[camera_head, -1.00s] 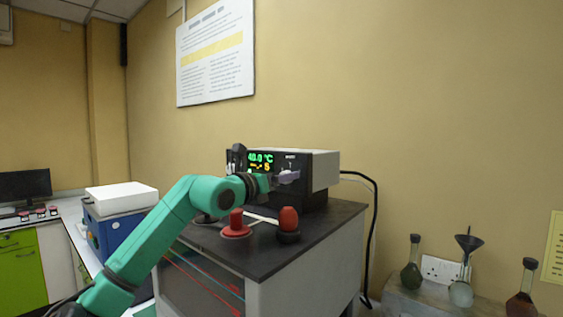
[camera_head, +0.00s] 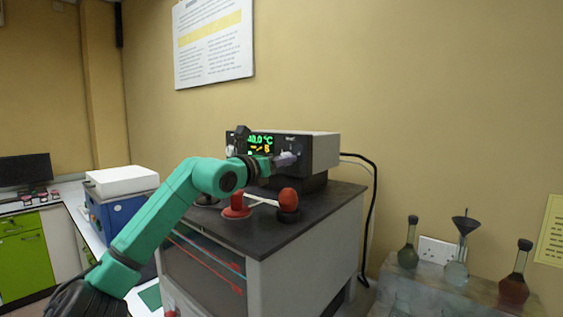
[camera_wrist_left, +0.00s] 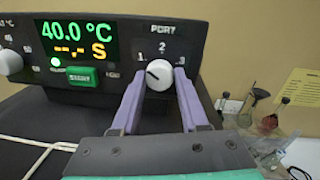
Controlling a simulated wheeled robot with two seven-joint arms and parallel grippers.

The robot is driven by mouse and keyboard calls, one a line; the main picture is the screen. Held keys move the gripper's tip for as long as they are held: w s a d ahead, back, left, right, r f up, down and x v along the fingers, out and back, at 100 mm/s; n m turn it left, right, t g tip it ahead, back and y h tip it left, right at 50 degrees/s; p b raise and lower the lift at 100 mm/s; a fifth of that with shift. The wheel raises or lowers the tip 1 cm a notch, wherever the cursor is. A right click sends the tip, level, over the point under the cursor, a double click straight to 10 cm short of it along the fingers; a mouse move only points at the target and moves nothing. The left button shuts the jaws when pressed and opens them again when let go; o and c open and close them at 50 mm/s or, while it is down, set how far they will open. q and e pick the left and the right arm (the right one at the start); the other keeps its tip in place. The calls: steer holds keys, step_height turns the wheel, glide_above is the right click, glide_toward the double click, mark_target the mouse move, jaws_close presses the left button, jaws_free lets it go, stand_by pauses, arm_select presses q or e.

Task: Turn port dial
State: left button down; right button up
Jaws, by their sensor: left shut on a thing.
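The port dial (camera_wrist_left: 160,75) is a white round knob on the black front panel of the instrument (camera_head: 319,150), under the label PORT and the numbers 1, 2 and 3. In the left wrist view its dark mark points to the upper left, toward 1. My left gripper (camera_head: 286,159) is at the panel's right part. In the left wrist view its two purple fingers (camera_wrist_left: 161,80) stand on both sides of the dial, shut on it. In the head view the gripper hides the dial. My right gripper is not in view.
The instrument's display (camera_wrist_left: 77,40) reads 40.0 °C, with a green START button (camera_wrist_left: 81,76) below. Two red-topped items (camera_head: 237,207) (camera_head: 288,199) stand on the dark bench top (camera_head: 270,231) in front. Glass flasks (camera_head: 408,248) stand at the right. A blue box (camera_head: 118,216) is left.

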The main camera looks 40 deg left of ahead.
arm_select(q)
steer(key=m+h, duration=0.1)
steer(key=m, duration=1.1)
steer(key=m+h, duration=0.1)
steer(key=m, duration=1.1)
steer(key=shift+a+f+t, duration=0.15)
steer(key=shift+t, duration=0.25)
steer(key=shift+c, duration=2.1)
jaws_free()
